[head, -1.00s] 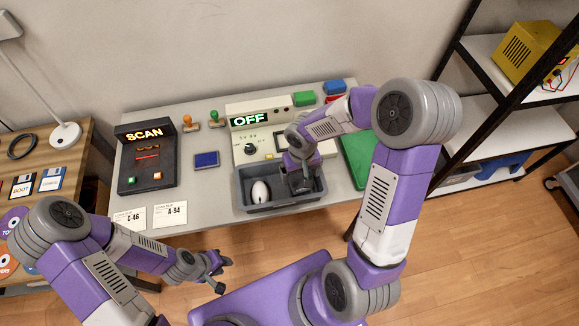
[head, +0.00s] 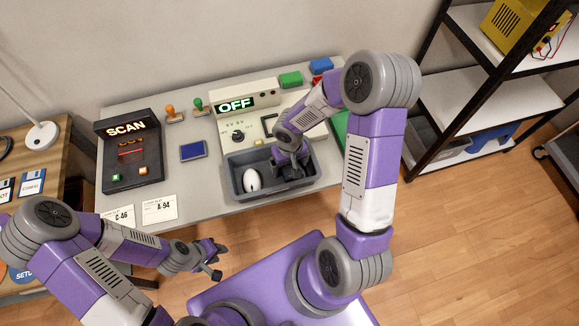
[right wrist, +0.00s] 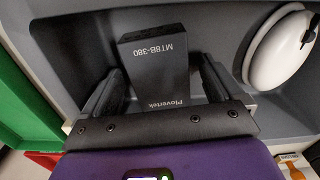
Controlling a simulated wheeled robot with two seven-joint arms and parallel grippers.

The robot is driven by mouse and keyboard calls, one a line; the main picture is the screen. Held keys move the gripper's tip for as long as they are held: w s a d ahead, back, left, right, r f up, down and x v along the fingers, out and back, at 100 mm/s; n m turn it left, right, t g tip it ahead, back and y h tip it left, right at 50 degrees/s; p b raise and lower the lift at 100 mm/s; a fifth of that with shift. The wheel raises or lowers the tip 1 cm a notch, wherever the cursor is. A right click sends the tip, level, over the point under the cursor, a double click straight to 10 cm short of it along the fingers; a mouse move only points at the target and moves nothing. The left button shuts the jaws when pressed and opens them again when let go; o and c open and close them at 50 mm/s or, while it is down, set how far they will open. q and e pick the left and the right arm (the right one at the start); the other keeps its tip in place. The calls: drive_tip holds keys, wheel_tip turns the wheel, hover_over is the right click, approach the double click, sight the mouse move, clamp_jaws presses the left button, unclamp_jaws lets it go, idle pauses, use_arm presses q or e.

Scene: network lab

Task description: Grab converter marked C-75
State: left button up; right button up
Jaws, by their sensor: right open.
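A black box (right wrist: 155,65) printed "MT8B-380" and "Plovertek" is in the grey bin (head: 233,188) on the bench. No C-75 mark shows on its visible face. In the right wrist view my right gripper (right wrist: 160,88) is open, with one finger on each side of the black box. I cannot tell whether the fingers touch it. In the head view my right gripper (head: 290,168) reaches into the right half of the bin and hides the box. My left gripper (head: 218,260) is open and empty in front of the bench, above the floor.
A white rounded mouse-like object (head: 252,180) lies in the bin's left half. Cards reading C-46 (head: 118,217) and A-94 (head: 160,209) lie at the bench's front left. A SCAN unit (head: 130,160) stands behind them. An OFF panel (head: 235,104) stands behind the bin.

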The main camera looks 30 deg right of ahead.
drive_tip(key=c, duration=1.3)
drive_tip(key=shift+o, duration=0.2)
drive_tip(key=shift+r, duration=0.1)
